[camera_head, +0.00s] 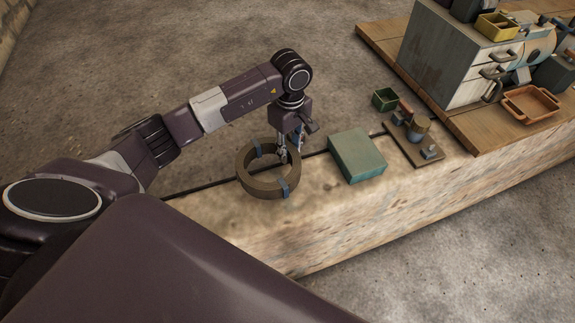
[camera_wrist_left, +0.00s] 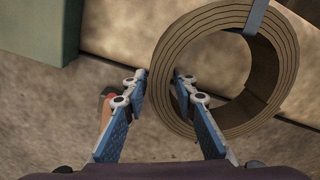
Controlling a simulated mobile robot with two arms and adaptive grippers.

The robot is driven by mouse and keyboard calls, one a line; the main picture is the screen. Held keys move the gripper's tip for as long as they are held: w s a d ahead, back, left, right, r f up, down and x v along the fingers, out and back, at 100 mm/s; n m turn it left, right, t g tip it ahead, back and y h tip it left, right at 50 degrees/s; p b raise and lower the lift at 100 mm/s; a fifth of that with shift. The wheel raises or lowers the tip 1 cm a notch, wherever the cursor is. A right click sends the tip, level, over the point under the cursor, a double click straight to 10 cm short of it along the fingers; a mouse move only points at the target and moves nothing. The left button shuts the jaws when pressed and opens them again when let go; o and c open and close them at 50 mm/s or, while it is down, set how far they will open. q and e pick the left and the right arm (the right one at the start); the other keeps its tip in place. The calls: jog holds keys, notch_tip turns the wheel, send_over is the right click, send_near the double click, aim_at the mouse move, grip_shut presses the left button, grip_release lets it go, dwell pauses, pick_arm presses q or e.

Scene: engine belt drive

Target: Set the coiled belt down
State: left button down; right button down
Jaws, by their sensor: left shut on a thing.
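The coiled belt (camera_head: 260,189) is a thick brown ring of many layers with blue clips around it. My left gripper (camera_head: 283,153) reaches down at the ring's right side and is shut on its wall. In the left wrist view, the coil (camera_wrist_left: 190,38) fills the upper right. The blue-padded fingers of my left gripper (camera_wrist_left: 160,80) straddle its left wall, one outside and one in the hole. The coil lies flat at the stone bench top (camera_head: 320,205); I cannot tell whether it touches. My right gripper is not in view.
A green box (camera_head: 357,158) stands to the right of the coil. Beyond it are a small board with parts (camera_head: 428,154) and a small green bin (camera_head: 385,99). A grey cabinet (camera_head: 450,50) and an orange tray (camera_head: 531,103) sit on planks. A dark groove runs along the bench.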

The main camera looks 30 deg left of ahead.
pick_arm(q)
notch_tip(320, 180, down, 4)
jog(key=shift+d+f+b, duration=0.1)
jog(key=shift+f+b, duration=0.05)
jog(key=shift+b, duration=1.1)
jog(key=shift+f, duration=0.35)
jog(key=shift+w+r, duration=0.1)
jog(key=c, duration=1.6)
grip_release()
